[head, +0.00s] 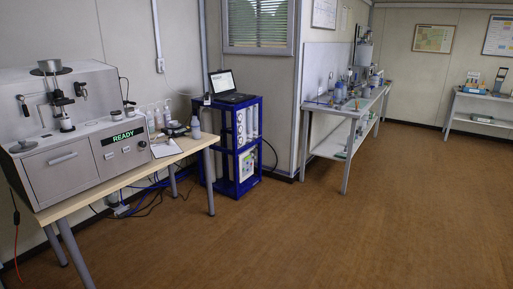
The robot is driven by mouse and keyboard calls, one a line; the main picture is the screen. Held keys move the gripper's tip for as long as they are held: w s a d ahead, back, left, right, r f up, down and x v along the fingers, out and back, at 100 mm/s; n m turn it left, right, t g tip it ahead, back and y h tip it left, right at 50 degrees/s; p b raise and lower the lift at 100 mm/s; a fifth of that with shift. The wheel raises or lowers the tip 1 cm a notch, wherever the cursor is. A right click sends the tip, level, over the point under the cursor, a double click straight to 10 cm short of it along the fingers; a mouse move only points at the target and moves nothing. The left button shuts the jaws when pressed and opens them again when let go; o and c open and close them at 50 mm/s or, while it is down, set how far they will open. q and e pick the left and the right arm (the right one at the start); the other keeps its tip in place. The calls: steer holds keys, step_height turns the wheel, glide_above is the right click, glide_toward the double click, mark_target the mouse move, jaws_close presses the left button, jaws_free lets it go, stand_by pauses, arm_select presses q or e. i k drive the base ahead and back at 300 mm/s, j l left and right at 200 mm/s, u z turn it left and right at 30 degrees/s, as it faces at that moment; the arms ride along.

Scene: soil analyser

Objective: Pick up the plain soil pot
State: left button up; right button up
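I cannot single out the plain soil pot at this distance. A grey soil analyser (85,172) stands on a wooden-topped table (187,150) at the left, its green display reading READY. A small pale container (130,112) sits on top of the analyser's front part. Whether any of these is the pot, I cannot tell. Neither of my grippers shows in the head view.
A blue rack (240,185) with a laptop (228,86) stands right of the table. A cluttered bench (352,108) runs along the wall behind. A small table (478,97) with several items is at the far right. Cables lie under the analyser table. The brown floor (340,230) is clear.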

mark_target(129, 111)
steer(key=i+u, duration=0.2)
steer(key=i, duration=0.35)
steer(key=i+l+u, duration=0.15)
steer(key=i, duration=0.35)
